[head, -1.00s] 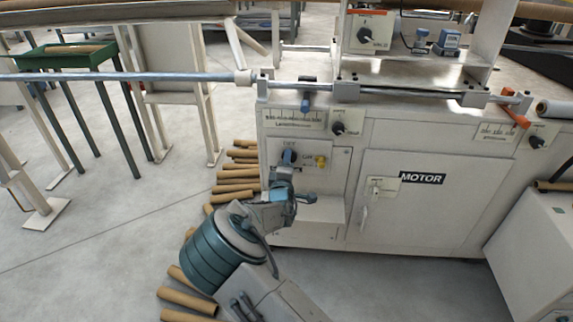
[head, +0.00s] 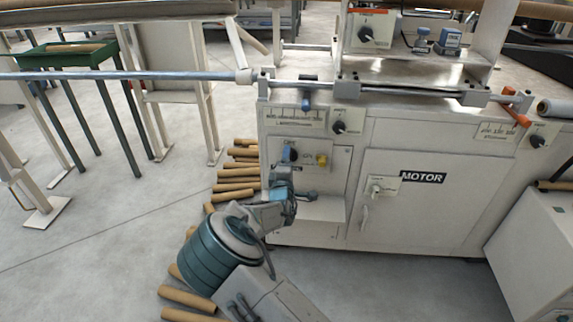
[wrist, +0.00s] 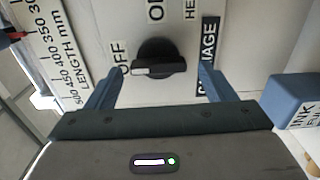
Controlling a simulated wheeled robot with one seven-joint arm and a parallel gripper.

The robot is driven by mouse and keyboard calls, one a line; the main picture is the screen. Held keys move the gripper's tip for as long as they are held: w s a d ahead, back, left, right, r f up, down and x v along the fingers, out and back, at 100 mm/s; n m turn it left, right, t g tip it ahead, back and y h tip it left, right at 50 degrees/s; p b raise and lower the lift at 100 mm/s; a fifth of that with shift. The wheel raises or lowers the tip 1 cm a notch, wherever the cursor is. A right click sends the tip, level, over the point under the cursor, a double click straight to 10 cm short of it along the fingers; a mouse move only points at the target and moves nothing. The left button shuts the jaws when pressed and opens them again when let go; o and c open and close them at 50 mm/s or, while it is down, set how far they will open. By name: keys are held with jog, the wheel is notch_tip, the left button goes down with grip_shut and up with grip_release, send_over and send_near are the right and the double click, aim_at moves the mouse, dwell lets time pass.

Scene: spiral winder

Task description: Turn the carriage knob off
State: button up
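The carriage knob is a black rotary knob (wrist: 165,58) on a pale panel in the wrist view. A white mark is on its left end, towards the OFF label (wrist: 120,57). The CARRIAGE label (wrist: 208,62) is to its right and ON is above. My gripper (wrist: 160,72) is open, with one blue finger on each side of the knob and a visible gap on both sides. In the head view my gripper (head: 289,170) is at the machine's upper left panel, below the length scale (head: 297,117), partly covering the knob there.
A yellow part (head: 321,160) is just right of my gripper. Another black knob (head: 340,127) is above right, and the MOTOR door (head: 420,210) is further right. A blue block (wrist: 295,98) is close to the gripper's right side. Cardboard tubes (head: 236,173) lie on the floor.

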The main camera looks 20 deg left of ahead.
jog(key=shift+s, duration=0.1)
jog(key=p+v, duration=0.2)
jog(key=v, duration=1.1)
jog(key=shift+s+d+p, duration=0.15)
jog(key=shift+s+p, duration=0.15)
jog(key=shift+p, duration=0.05)
jog(key=w+d+r+m+g+h+p, duration=0.1)
jog(key=d+r+m+g+h+p, duration=0.1)
jog(key=d+r+m+g+p, duration=0.45)
jog(key=d+r+m+g+h+p, duration=0.15)
jog(key=d+r+m+p, duration=0.3)
jog(key=d, duration=0.55)
jog(key=s+d+r+m+g+p, duration=0.2)
jog(key=s+d+r+m+p, duration=0.1)
jog(key=s+d+r, duration=0.4)
jog(key=s+d+r+m+g+p, duration=0.2)
jog(key=s+d+r+p, duration=0.3)
jog(key=r, duration=0.7)
jog(key=s+d+r+m+g+p, duration=0.2)
jog(key=s+d+r+m+p, duration=0.3)
jog(key=s+d+r, duration=0.4)
jog(key=s+r, duration=0.1)
jog(key=s, duration=0.1)
jog(key=shift+s+g, duration=0.3)
jog(key=shift+g, duration=0.1)
jog(key=shift+r+h, duration=0.1)
jog(key=shift+h, duration=0.15)
